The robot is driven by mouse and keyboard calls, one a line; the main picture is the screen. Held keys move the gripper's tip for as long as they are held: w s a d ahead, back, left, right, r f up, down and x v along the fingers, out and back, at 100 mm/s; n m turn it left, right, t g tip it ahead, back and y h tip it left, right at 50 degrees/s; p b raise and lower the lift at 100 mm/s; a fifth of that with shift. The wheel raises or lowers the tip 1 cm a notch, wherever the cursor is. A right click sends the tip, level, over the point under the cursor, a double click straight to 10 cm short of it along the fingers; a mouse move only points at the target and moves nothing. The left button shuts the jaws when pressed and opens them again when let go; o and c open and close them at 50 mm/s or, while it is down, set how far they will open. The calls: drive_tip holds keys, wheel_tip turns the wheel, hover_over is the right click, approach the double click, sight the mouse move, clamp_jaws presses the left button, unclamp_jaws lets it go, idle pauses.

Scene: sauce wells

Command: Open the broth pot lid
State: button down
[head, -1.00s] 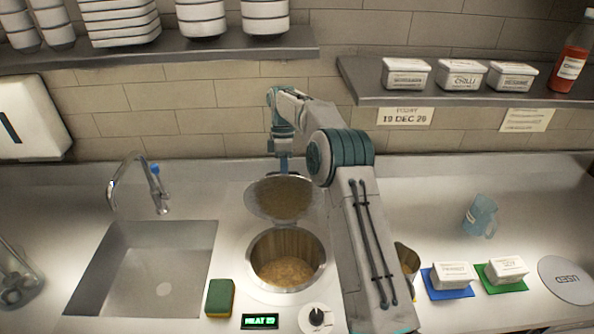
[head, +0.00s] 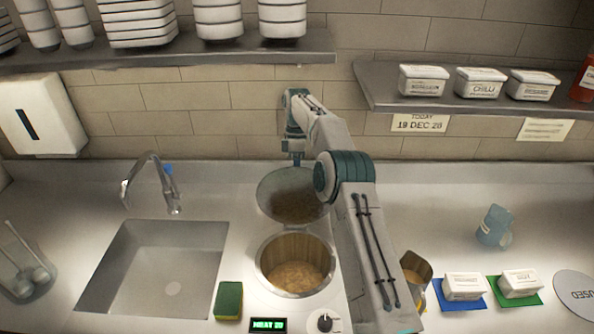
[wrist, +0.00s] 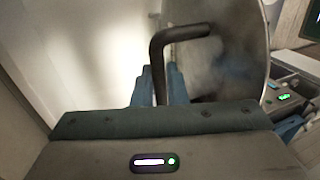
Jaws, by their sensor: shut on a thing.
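The broth pot (head: 296,264) is set into the counter in the middle of the head view, with brown broth inside. Its round metal lid (head: 292,196) stands raised and tilted behind the opening. In the wrist view the lid (wrist: 225,62) shows as a grey disc with a dark bent handle (wrist: 160,60). My gripper (wrist: 158,88) is shut on the handle, with a blue finger on each side of it. In the head view my gripper is behind the lid and its fingers are mostly hidden.
A sink (head: 152,268) with a tap (head: 152,182) lies left of the pot. A sponge (head: 229,300) and a knob (head: 324,321) are in front. Shelves hang above.

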drive_tip(key=shift+s+a+f, duration=0.1)
drive_tip(key=shift+f, duration=0.35)
drive_tip(key=c, duration=1.5)
unclamp_jaws()
drive_tip(key=shift+o, duration=0.2)
drive_tip(key=shift+a, duration=0.1)
drive_tip(key=shift+r, duration=0.5)
wheel_tip(320, 180, up, 3)
drive_tip(key=shift+r, duration=0.15)
drive_tip(key=s+d+r+b, duration=0.4)
drive_tip(key=d+r, duration=0.3)
drive_tip(key=d, duration=0.4)
drive_tip(key=shift+s+b, duration=0.15)
drive_tip(key=shift+b, duration=0.15)
drive_tip(key=shift+a+f, duration=0.1)
drive_tip(key=shift+a, duration=0.1)
